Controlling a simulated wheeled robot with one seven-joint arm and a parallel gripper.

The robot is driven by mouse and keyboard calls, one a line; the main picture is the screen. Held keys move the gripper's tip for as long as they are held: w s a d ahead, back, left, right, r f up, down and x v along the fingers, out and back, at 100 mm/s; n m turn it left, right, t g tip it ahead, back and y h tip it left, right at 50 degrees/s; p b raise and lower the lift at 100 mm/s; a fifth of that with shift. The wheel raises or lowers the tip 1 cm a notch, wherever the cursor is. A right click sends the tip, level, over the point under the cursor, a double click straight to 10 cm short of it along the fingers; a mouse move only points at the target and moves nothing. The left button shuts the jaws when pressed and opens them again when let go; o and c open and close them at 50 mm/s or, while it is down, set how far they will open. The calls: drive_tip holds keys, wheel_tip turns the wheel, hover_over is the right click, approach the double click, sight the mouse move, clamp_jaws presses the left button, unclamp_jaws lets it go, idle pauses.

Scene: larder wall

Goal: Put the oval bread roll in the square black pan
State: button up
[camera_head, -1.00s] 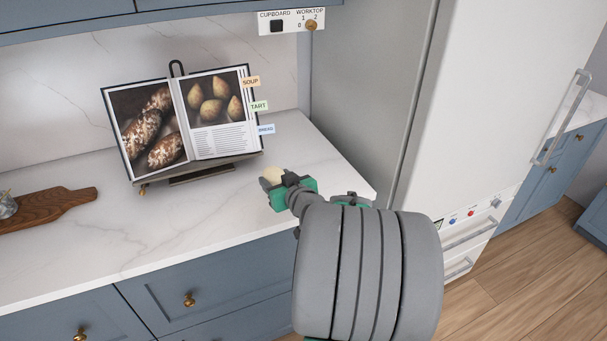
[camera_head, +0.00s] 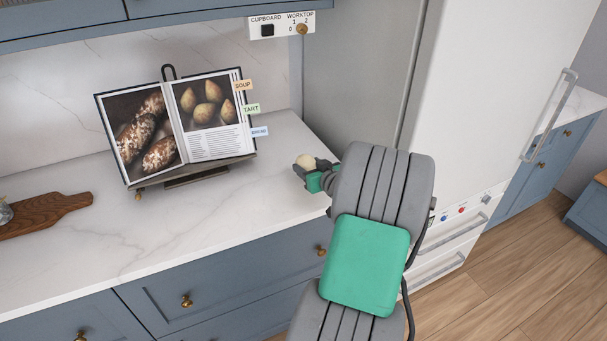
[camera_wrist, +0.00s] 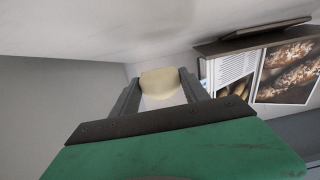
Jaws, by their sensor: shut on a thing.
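My gripper (camera_head: 305,168) is shut on a pale, rounded bread roll (camera_head: 306,160). It is over the right end of the white worktop, to the right of the open cookbook. In the wrist view the roll (camera_wrist: 160,83) sits between the two fingers (camera_wrist: 161,90), its far side facing away from me. My arm hides part of the worktop's right end. The square black pan is not visible in either current view.
An open cookbook on a stand (camera_head: 182,128) occupies the back of the worktop (camera_head: 120,225). A wooden board (camera_head: 45,212) lies at the left. A tall fridge (camera_head: 470,100) stands at the right. The worktop's front middle is clear.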

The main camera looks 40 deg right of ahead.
drive_tip(key=f, duration=0.1)
drive_tip(key=w+f, duration=0.1)
drive_tip(key=f, duration=0.1)
drive_tip(key=f+p, duration=0.1)
drive_tip(key=shift+w+a+f, duration=0.1)
drive_tip(key=shift+w+f, duration=0.25)
drive_tip(key=shift+w, duration=0.05)
drive_tip(key=shift+f, duration=0.35)
drive_tip(key=o, duration=1.4)
